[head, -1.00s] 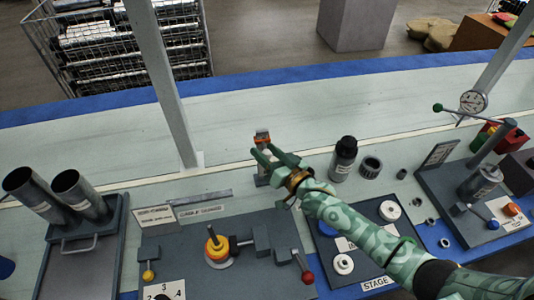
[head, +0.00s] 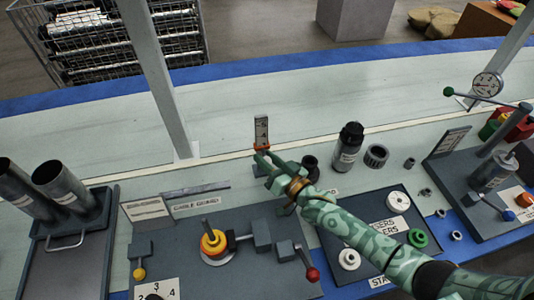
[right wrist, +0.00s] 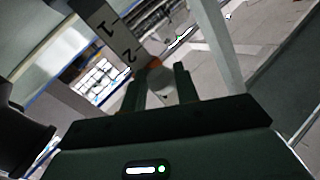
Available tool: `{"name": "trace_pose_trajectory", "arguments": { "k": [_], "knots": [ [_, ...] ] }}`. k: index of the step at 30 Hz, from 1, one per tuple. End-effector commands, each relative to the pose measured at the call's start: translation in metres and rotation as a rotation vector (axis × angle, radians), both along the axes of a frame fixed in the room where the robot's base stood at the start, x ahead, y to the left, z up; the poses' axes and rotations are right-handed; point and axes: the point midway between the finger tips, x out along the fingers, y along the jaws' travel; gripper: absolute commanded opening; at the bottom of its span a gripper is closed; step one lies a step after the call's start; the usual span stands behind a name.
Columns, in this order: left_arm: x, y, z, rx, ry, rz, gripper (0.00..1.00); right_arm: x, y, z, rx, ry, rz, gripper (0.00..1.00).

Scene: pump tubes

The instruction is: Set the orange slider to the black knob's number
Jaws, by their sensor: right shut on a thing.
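The orange slider (head: 261,147) sits on an upright grey scale plate (head: 262,126) behind the panel. My right gripper (head: 262,152) is shut on the slider, with much of the scale showing above it. In the right wrist view the slider (right wrist: 154,63) shows between the fingertips (right wrist: 160,80), just past the 2 on the scale plate (right wrist: 105,25); a 1 is farther off. The black knob (head: 154,297) is cut by the bottom edge, on a white dial (head: 168,286) with 2, 3 and 4 visible; I cannot tell its setting. My left gripper is not in view.
A black bottle (head: 348,147) and a dark ring (head: 376,156) stand right of the scale. A panel (head: 180,255) with a yellow-orange stack (head: 213,242) and a red-knobbed lever (head: 312,274) lies in front. A white upright post (head: 155,80) stands behind left.

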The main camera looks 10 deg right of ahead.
Motion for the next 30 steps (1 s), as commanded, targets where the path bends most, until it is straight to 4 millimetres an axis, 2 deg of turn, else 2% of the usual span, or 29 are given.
{"name": "trace_pose_trajectory", "arguments": {
  "k": [6,7,9,20,23,30],
  "knots": [
    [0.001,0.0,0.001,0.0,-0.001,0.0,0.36,-0.002,0.004,0.002,0.002,-0.001,0.007,0.0],
    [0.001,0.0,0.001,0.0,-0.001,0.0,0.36,-0.002,0.004,0.002,0.002,-0.001,0.007,0.33],
    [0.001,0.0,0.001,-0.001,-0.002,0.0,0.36,-0.002,0.004,0.002,0.002,-0.001,0.007,0.47],
    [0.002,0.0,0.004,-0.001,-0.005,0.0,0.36,-0.006,-0.002,0.003,-0.001,-0.001,0.003,0.47],
    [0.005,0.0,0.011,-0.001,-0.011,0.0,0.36,-0.021,-0.009,0.005,0.0,-0.001,0.003,0.47],
    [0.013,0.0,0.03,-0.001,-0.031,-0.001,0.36,-0.079,-0.037,0.006,-0.001,0.0,0.004,0.47]
  ]
}}
